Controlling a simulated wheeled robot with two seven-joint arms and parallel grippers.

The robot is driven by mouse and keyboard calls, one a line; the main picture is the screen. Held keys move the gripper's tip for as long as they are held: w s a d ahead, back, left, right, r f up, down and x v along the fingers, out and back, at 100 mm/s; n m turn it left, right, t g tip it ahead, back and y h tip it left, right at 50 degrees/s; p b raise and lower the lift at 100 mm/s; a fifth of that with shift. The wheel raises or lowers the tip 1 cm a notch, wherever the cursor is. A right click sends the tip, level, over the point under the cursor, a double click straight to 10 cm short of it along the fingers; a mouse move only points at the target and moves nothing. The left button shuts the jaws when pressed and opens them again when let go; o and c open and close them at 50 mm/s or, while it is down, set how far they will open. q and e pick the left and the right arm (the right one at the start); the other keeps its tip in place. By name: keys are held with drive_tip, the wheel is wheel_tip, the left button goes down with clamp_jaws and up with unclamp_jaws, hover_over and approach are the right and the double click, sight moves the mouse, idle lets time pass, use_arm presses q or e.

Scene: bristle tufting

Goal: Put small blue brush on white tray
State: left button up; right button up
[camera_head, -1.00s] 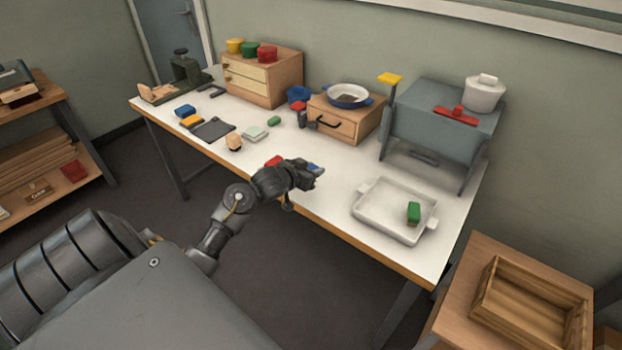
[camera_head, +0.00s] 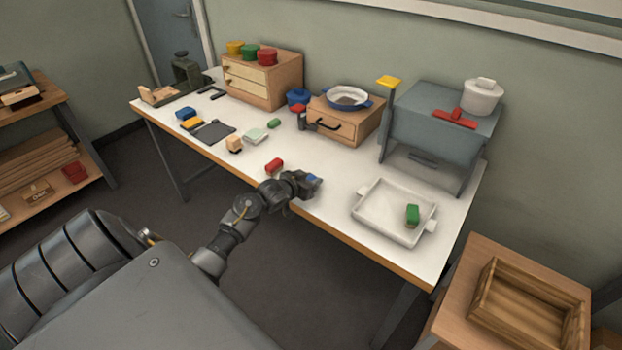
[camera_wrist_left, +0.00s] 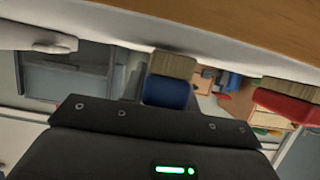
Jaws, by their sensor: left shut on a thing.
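My left gripper (camera_head: 310,183) is above the front part of the white table, left of the white tray. It is shut on a small blue brush, of which a blue bit (camera_head: 314,180) shows at the fingertips. In the left wrist view the blue brush (camera_wrist_left: 167,92) has a blue back and a tan bristle block, just beyond the dark gripper body. The white tray (camera_head: 368,218) lies at the right of the table, with a green brush (camera_head: 412,214) inside it at the right. My right gripper is not in view.
A red brush (camera_head: 274,166) lies on the table left of the gripper; it also shows in the left wrist view (camera_wrist_left: 285,105). A grey stand (camera_head: 440,128) with a white pot is behind the tray. A wooden drawer box (camera_head: 345,122) stands further back. Table between gripper and tray is clear.

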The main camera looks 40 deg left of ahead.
use_arm(q)
drive_tip(key=shift+f, duration=0.25)
drive_tip(key=o, duration=1)
drive_tip(key=shift+c, duration=0.2)
